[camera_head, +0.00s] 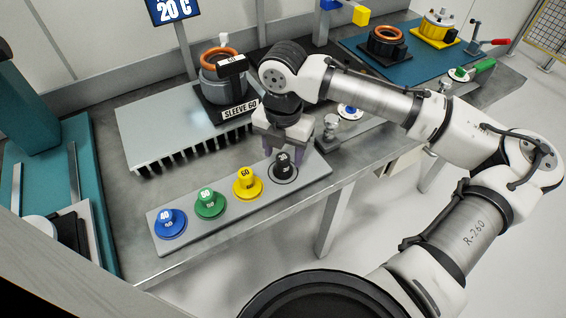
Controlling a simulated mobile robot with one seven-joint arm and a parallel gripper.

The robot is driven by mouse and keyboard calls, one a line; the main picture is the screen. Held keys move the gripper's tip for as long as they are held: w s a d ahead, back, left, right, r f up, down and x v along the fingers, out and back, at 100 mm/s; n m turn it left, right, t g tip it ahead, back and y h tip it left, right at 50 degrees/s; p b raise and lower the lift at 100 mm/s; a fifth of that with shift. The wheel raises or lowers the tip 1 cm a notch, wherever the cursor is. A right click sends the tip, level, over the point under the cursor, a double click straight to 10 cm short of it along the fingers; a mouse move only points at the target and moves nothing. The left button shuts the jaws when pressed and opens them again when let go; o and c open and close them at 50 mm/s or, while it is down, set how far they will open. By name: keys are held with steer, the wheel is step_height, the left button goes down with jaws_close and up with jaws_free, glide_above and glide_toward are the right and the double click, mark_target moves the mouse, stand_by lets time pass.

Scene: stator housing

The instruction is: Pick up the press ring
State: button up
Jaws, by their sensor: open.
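A grey tray (222,228) on the bench holds a row of knobbed round pieces: blue (171,222) marked 40, green (209,203) marked 50, yellow (247,184) marked 60, and black (283,166) at the right end. None is labelled "press ring", so I cannot tell from the picture which one has that name. My gripper (284,158) points down at the black piece, with its fingers open on either side of that knob. I cannot tell whether the fingers touch it. The black piece sits in its round seat.
Behind the tray are a finned metal block (180,126) and a grey housing with a copper winding on a stand marked SLEEVE 60 (240,110). A small metal knobbed part (330,127) stands right of my gripper. A blue mat (375,66) holds more parts at the back right.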

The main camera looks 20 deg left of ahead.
mark_target(283, 157)
steer(key=shift+f, duration=1.9)
steer(key=c, duration=0.9)
steer(key=shift+r, duration=0.2)
